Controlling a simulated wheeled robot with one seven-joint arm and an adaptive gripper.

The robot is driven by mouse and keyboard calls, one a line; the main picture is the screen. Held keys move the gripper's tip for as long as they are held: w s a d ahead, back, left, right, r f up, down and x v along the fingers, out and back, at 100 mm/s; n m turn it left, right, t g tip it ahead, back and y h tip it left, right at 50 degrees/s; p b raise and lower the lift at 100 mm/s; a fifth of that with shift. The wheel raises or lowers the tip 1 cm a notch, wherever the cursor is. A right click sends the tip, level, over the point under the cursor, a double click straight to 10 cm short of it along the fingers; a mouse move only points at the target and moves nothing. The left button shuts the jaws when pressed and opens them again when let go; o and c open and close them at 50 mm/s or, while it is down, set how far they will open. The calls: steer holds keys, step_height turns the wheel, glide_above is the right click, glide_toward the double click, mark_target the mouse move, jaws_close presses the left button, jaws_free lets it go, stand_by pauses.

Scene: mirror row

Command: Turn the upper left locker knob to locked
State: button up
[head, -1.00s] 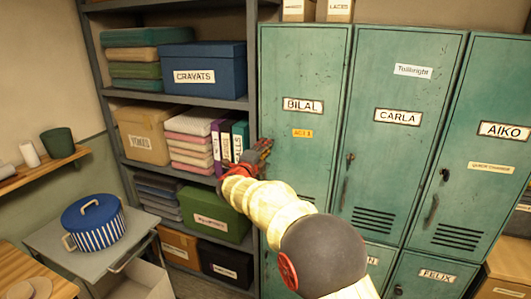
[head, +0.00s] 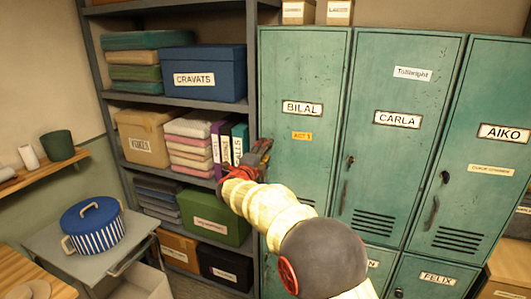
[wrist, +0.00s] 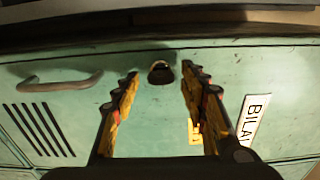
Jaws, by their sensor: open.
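The upper left locker (head: 304,80) is a green metal door labelled BILAL, with a yellow ACT 1 tag. Its dark knob (wrist: 161,72) shows in the wrist view, near the door's edge; its turn position is hard to tell. In the head view the knob is hidden behind my arm. My gripper (head: 259,152) is at the left edge of this door. In the wrist view my gripper (wrist: 160,78) is open and empty, with one finger on each side of the knob in the picture. I cannot tell whether the fingertips reach its depth.
The locker's curved handle (wrist: 60,82) and vent slots lie left of the knob in the wrist view. The CARLA locker (head: 395,150) and AIKO locker (head: 480,150) stand to the right. A grey shelf unit (head: 180,103) with boxes and binders stands close on the left.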

steer(key=v, duration=1.2)
steer(key=shift+f, duration=0.1)
